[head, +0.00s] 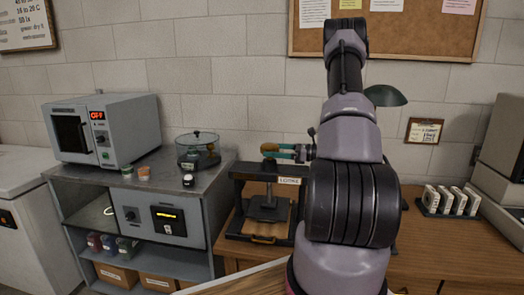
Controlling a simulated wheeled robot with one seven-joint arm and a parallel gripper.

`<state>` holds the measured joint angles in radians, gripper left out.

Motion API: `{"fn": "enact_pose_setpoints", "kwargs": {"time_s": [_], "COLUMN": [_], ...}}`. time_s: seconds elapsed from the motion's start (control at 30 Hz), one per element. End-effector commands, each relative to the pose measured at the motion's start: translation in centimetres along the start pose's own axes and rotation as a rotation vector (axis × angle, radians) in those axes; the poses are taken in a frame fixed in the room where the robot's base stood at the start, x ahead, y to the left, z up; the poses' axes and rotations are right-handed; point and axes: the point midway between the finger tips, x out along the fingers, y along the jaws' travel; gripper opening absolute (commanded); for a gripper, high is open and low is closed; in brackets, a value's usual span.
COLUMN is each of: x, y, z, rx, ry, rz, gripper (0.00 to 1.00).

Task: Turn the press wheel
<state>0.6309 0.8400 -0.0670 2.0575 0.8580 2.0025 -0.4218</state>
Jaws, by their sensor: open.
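The press (237,196) is a black frame on the wooden bench, with a central screw and a dark plate low inside it. A small white label sits on the right of its top bar. A dark knob-like top (269,163) stands above the bar's middle; I take it as the wheel, and it is partly hidden. My gripper (270,152) reaches in from the right at that height, its teal fingers with orange ends pointing left. It is open, with the fingers over or around the wheel's top. I cannot tell whether they touch it.
Left of the press, a grey cabinet (190,160) carries an oven (103,128), a glass-lidded round vessel (198,150) and small jars. A rack of white blocks (449,201) stands right on the bench. A green lamp shade (385,95) shows behind my arm. My arm hides the bench's middle.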

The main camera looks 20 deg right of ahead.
Motion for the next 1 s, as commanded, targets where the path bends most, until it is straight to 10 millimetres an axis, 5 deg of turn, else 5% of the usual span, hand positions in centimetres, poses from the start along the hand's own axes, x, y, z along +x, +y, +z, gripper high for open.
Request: {"fn": "enact_pose_setpoints", "kwargs": {"time_s": [0.23, 0.63, 0.83, 1.0], "x": [3.6, 4.4, 4.4, 4.4], "y": [0.0, 0.0, 0.0, -0.1], "z": [0.0, 0.0, 0.0, 0.1], "rx": [0.001, 0.001, 0.001, 0.000], "ry": [0.000, 0.000, 0.000, -0.001], "rz": [0.001, -0.002, -0.002, -0.037], "gripper": [1.00, 1.00, 0.27, 0.26]}}
